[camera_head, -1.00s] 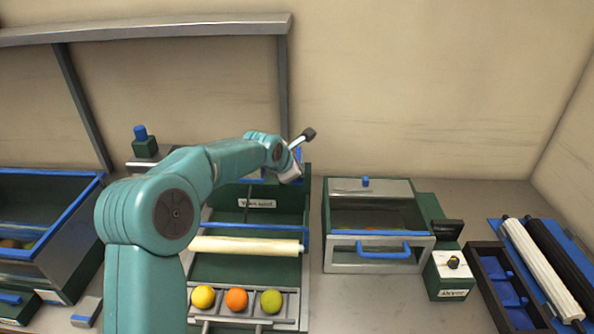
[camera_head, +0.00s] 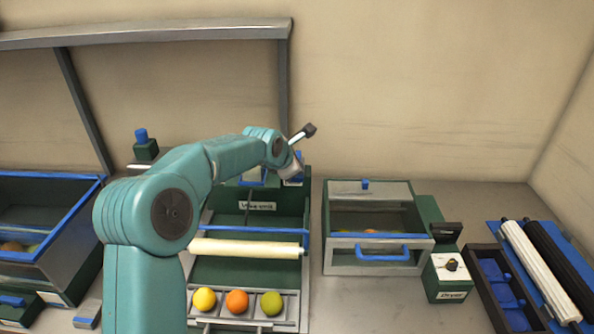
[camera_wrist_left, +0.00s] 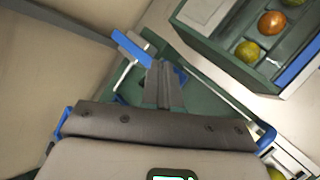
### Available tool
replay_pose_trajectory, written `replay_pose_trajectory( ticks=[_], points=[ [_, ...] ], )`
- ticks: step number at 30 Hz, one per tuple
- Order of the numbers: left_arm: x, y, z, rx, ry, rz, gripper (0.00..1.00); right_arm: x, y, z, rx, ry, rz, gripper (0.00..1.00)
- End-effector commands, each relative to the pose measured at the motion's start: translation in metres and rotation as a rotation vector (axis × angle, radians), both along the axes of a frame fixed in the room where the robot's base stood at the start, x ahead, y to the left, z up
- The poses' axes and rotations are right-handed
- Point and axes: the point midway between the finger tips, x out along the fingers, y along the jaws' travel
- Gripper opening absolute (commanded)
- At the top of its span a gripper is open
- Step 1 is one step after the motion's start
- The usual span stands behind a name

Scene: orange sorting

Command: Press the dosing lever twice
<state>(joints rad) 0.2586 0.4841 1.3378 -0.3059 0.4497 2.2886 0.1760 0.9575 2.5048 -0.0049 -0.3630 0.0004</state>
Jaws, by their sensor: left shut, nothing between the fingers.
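My left gripper (camera_wrist_left: 161,68) is shut and empty in the left wrist view. A blue bar (camera_wrist_left: 131,49), which looks like the dosing lever's handle, lies just beyond and left of its fingertips; I cannot tell whether they touch. A bit of blue (camera_head: 299,156) shows behind the wrist at the unit's back, mostly covered. My right gripper is not in view.
A cream roller (camera_head: 245,247) crosses the wax unit. In front lie a yellow fruit (camera_head: 204,299), an orange one (camera_head: 237,301) and a green one (camera_head: 271,303). Right stands a box with a blue handle (camera_head: 382,257); left, a blue-rimmed bin (camera_head: 72,235).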

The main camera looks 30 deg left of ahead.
Motion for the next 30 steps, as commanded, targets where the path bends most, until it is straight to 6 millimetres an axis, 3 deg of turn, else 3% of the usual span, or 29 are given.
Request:
replay_pose_trajectory(
  ticks=[6,19,30],
  points=[
    [0.000,0.000,0.014,0.000,-0.002,-0.001,0.00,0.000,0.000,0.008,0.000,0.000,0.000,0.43],
    [0.000,0.000,0.019,0.000,-0.003,0.000,0.00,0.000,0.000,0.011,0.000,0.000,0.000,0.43],
    [0.001,0.000,0.056,0.000,-0.003,0.000,0.00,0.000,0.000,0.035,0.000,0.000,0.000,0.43]
  ],
)
